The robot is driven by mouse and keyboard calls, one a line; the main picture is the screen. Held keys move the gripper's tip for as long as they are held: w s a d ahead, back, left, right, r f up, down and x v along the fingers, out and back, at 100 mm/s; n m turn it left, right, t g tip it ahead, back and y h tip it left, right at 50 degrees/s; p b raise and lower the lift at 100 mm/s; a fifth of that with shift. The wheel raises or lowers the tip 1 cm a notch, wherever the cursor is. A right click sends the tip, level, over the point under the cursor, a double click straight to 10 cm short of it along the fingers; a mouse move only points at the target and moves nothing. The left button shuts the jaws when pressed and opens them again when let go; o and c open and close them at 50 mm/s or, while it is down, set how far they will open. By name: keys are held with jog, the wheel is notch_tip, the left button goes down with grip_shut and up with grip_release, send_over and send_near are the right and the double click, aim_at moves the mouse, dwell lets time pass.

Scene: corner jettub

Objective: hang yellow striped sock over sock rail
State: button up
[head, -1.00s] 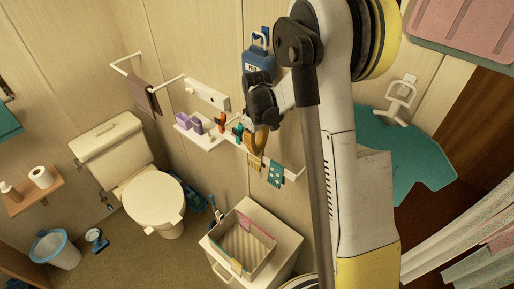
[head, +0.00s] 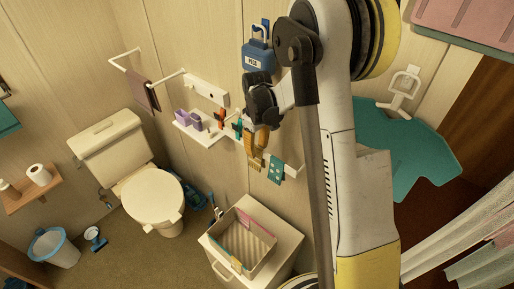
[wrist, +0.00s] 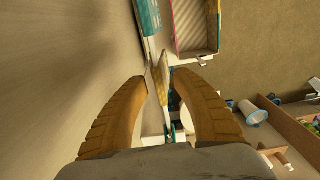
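The yellow striped sock (head: 256,160) hangs at the line of the white sock rail (head: 291,172) on the wall, left of a teal dotted sock (head: 276,170). My gripper (head: 256,138) is just above it. In the wrist view, the sock (wrist: 162,76) shows edge-on between my orange fingertips (wrist: 162,75), with a gap at each side. My gripper is open around it. The sock looks draped over the rail, but the fingers hide part of the contact.
A white shelf (head: 203,136) with small items is left of the rail. A striped open box (head: 242,246) stands on a white cabinet below. A blue case (head: 258,58) hangs above my gripper. The toilet (head: 152,196) stands at left.

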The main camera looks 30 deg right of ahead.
notch_tip(320, 180, up, 12)
jog(key=s+a+f+m+t+b, duration=0.1)
jog(key=s+a+f+t+b, duration=0.1)
jog(key=s+f+b, duration=0.3)
jog(key=s+a+f+m+t+b, duration=0.2)
jog(key=s+a+f+b, duration=0.3)
jog(key=s+b, duration=0.4)
jog(key=s+a+f+m+t+b, duration=0.1)
jog(key=s+a+f+t+b, duration=0.2)
jog(key=b, duration=0.5)
jog(key=s+a+f, duration=0.1)
jog(key=s+f, duration=0.1)
jog(key=s, duration=0.1)
jog(key=shift+s+a+f, duration=0.25)
jog(key=shift+s+f, duration=0.1)
jog(key=shift+s, duration=0.05)
